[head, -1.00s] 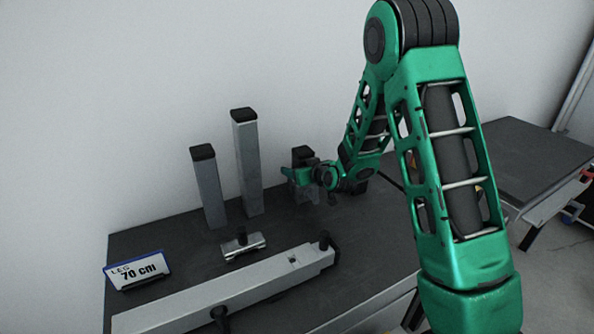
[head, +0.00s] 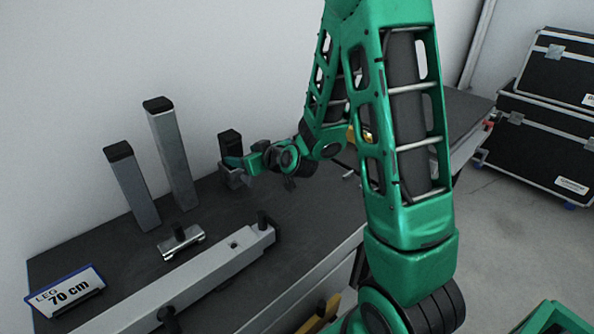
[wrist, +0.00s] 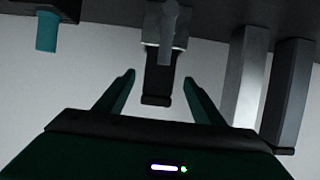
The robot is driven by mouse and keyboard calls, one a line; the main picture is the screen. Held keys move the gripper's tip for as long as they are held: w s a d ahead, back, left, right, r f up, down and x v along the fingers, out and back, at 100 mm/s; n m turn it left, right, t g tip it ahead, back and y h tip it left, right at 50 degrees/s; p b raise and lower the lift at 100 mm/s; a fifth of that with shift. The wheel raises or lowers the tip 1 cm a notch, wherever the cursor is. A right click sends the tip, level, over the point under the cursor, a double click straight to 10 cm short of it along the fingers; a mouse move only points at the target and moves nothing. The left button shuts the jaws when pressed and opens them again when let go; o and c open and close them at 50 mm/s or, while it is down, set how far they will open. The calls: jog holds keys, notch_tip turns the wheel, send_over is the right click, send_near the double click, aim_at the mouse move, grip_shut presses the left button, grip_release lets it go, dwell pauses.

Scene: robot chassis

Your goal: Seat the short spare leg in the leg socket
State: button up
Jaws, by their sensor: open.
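The shortest upright leg (head: 229,141), dark-topped with a grey lower part, stands toward the back of the bench. Two taller grey legs with black caps, a middle one (head: 133,190) and the tallest (head: 173,155), stand left of it. My gripper (head: 234,164) is at the short leg and partly hides it. In the wrist view my gripper (wrist: 158,82) is open, with the black end of the short leg (wrist: 157,88) showing between its fingers; I cannot tell if they touch it. A square dark hole, the apparent leg socket (head: 234,244), is in the top of the pale beam (head: 205,272).
Dark clamps (head: 265,228) hold the beam near the bench front. A small metal fitting with a black knob (head: 181,241) lies behind it. A "LEG 70 cm" sign (head: 66,291) stands at left. Black cases (head: 545,135) are on the floor at right.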

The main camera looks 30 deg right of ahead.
jog(key=s+d+r+m+g+h, duration=0.15)
jog(key=s+d+g, duration=0.35)
jog(key=s, duration=0.7)
jog(key=s+d+r+m+g+h, duration=0.15)
jog(key=s+d+g, duration=0.25)
jog(key=s+d, duration=0.55)
jog(key=s+r+m+g, duration=0.2)
jog(key=s+m+g, duration=0.2)
jog(key=s, duration=1.6)
jog(key=shift+a+r+m+y, duration=0.2)
jog(key=shift+a+m+y, duration=0.15)
jog(key=shift+m, duration=0.45)
jog(key=shift+w+f, duration=0.25)
jog(key=shift+w, duration=0.35)
jog(key=shift+c, duration=0.5)
